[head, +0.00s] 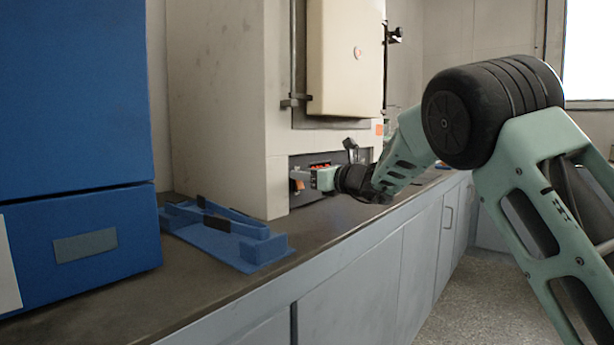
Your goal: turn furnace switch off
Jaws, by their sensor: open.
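The furnace (222,105) is a tall cream cabinet standing on the dark counter. Its thick cream door (345,50) is at the upper front. A dark control panel (300,160) is set low in the furnace front, with some red markings or lights on it. My gripper (300,178) is at this panel, coming in from the right, with an orange part at its tip. The switch itself cannot be told apart; my gripper and wrist cover much of the panel. Whether the fingers touch anything is too small to see.
A blue cabinet (80,95) stands at the left. A blue tray-like stand (235,245) lies on the counter (315,225) between it and the furnace. A latch (395,35) sticks out at the door's right. Open floor (455,265) lies right of the grey cupboards.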

